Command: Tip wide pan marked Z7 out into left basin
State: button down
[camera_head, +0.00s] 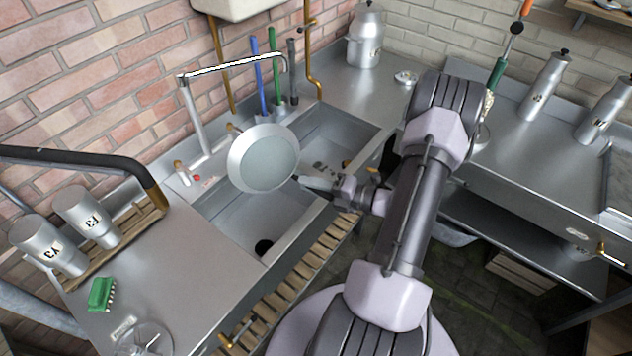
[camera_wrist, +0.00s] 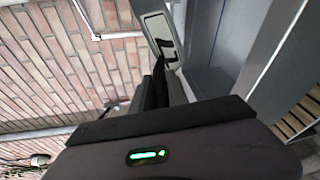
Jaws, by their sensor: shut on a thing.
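The wide pan (camera_head: 264,162) is round and pale metal with a grey-blue disc inside its rim. I cannot tell whether that disc is liquid or the bare bottom. My gripper (camera_head: 308,182) is shut on the pan at its right side and holds it in the air above the sink. The pan's round face is turned toward the head camera. The left basin (camera_head: 226,216) lies below it, with a dark drain hole. In the wrist view a pale plate with dark marks (camera_wrist: 163,40) shows just past my gripper (camera_wrist: 160,88); I cannot read it.
The right basin (camera_head: 350,128) lies beyond the divider. A tall tap (camera_head: 196,120) stands close behind the pan. A lidded can (camera_head: 364,48) stands at the back.

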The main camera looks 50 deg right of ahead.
jog(key=n+b, duration=0.1)
jog(key=a+f+n+h+b, duration=0.1)
jog(key=n, duration=0.1)
jog(key=shift+s+f+n+b, duration=0.1)
jog(key=shift+n+b, duration=0.2)
jog(key=shift+b, duration=0.1)
jog(key=n+h+b, duration=0.1)
jog(key=b, duration=0.1)
jog(key=n+h+b, duration=0.1)
jog(key=n+b, duration=0.1)
jog(key=n+h+b, duration=0.1)
jog(key=n+b, duration=0.1)
jog(key=shift+a+f+g, duration=0.3)
jog(key=shift+a+f, duration=0.05)
jog(key=shift+f, duration=0.05)
dwell(0.9)
